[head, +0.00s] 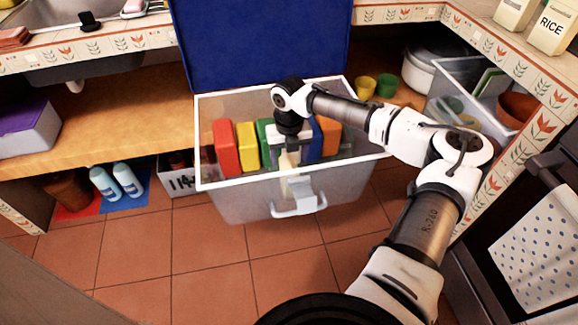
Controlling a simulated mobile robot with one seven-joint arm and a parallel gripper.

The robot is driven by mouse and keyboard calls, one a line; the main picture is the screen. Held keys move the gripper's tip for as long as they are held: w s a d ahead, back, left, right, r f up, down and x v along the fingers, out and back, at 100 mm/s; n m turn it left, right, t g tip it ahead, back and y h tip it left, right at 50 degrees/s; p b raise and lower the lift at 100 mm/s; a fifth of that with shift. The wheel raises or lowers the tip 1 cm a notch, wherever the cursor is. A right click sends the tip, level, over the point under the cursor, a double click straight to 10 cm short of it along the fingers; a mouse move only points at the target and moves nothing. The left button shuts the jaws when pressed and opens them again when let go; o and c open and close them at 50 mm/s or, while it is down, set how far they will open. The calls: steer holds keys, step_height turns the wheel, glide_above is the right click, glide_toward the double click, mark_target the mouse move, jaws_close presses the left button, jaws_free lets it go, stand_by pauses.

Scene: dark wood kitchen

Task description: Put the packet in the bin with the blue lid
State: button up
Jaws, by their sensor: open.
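The clear bin (240,207) stands on the tiled floor in the middle, with its blue lid (262,40) swung open and upright at the back. My gripper (291,166) points down inside the bin's opening, near the front wall, and is open. A pale cream item (296,187) shows just below the fingers, behind the clear front wall and partly hidden by the latch. It may be the packet; I cannot tell for sure, nor whether it touches the fingers or the bin's floor.
Red (226,147), yellow (247,146), green, blue and orange (329,138) blocks stand in a row in the bin. A second clear bin (460,85) is at right, near cups and a pot. Cream RICE boxes (553,27) stand on the right counter. Front floor is clear.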

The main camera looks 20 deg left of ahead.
steer(key=shift+r, duration=2.35)
